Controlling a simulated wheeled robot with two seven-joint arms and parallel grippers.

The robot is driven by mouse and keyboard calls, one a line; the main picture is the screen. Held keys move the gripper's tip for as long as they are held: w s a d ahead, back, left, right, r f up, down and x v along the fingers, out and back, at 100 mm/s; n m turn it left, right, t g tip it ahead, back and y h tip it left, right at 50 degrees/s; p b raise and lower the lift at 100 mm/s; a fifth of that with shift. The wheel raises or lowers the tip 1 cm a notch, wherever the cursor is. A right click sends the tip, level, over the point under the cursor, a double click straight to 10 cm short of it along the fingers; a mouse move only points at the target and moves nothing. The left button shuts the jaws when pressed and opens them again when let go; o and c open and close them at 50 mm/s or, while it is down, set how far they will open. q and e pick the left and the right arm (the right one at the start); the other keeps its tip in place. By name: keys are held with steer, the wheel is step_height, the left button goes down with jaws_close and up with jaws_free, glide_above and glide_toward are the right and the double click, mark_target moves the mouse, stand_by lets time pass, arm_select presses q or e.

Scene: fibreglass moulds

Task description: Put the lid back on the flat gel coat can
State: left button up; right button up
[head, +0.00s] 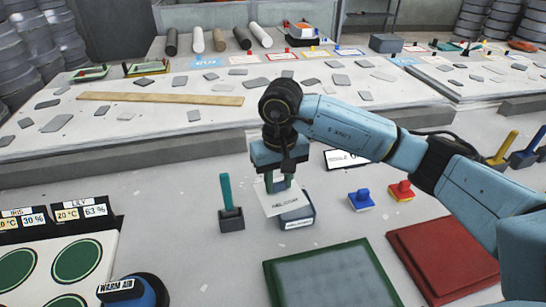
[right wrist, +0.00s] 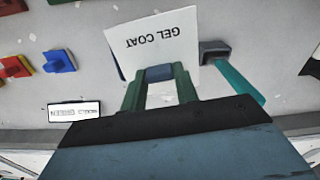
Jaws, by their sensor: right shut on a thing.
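My right gripper (head: 279,184) is shut on the blue grip of a thin white square lid (head: 279,203) lettered GEL COAT. In the right wrist view the lid (right wrist: 152,42) is beyond the green fingertips (right wrist: 160,82), with its blue grip (right wrist: 159,73) between them. The flat blue-grey can (head: 307,211) with a white label stands on the bench behind and below the lid. The lid is turned relative to the can and hides part of it. I cannot tell whether they touch. My left gripper is not in view.
A dark holder with a teal handle (head: 231,217) stands close left of the can. A blue block (head: 361,201) and a red-yellow block (head: 401,191) sit to the right. A green-framed tray (head: 332,278) and a red tray (head: 443,255) lie in front. A raised grey step (head: 100,165) runs behind.

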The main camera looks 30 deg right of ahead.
steer(key=w+d+f+m+p, duration=0.1)
steer(key=w+d+f, duration=0.1)
steer(key=d, duration=0.4)
steer(key=shift+w+d+m, duration=0.15)
steer(key=shift+w+m, duration=0.25)
steer(key=shift+w, duration=0.15)
steer(key=shift+r, duration=0.1)
